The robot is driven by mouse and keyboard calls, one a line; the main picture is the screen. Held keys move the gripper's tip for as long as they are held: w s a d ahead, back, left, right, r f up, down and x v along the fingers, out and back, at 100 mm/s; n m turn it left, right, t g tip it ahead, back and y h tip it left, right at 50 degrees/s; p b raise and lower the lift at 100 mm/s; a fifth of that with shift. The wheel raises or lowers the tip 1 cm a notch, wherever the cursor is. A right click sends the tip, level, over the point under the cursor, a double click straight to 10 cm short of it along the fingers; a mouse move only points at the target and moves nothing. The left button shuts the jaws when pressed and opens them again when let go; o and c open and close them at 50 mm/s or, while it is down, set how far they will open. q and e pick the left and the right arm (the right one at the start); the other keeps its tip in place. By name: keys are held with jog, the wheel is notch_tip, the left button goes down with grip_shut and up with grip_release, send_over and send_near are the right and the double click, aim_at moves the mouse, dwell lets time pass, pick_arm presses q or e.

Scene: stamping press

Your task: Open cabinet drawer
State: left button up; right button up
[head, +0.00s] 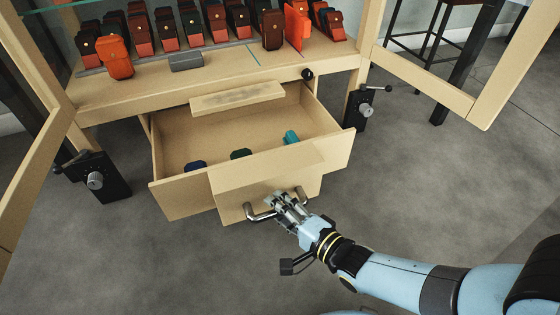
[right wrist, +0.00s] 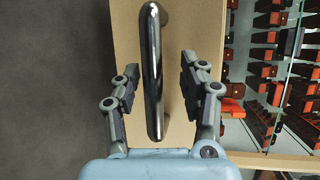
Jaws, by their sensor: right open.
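The wooden cabinet drawer (head: 182,199) is pulled well out below the display shelf in the head view, and its inside shows. Its metal bar handle (head: 257,216) is on the front panel; in the right wrist view the handle (right wrist: 153,60) is a shiny upright bar. My right gripper (head: 286,203) is at the handle. In the right wrist view its fingers (right wrist: 160,75) are apart, one on each side of the bar, with gaps between. Whether a finger touches the bar is unclear. My left gripper is not in view.
Blue, green and teal items (head: 291,137) lie in the drawer. Several leather cases (head: 272,30) stand on the shelf above. Wooden door frames (head: 482,112) stand open on both sides. Black clamps with levers (head: 365,108) are beside the cabinet legs. The floor in front is clear.

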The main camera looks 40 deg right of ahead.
jog(key=o, duration=0.7)
jog(key=r, duration=0.8)
jog(key=shift+w, duration=0.2)
jog(key=shift+c, duration=0.2)
jog(key=shift+r, duration=0.55)
jog(key=c, duration=0.7)
jog(key=shift+o, duration=0.2)
jog(key=shift+s+r, duration=0.15)
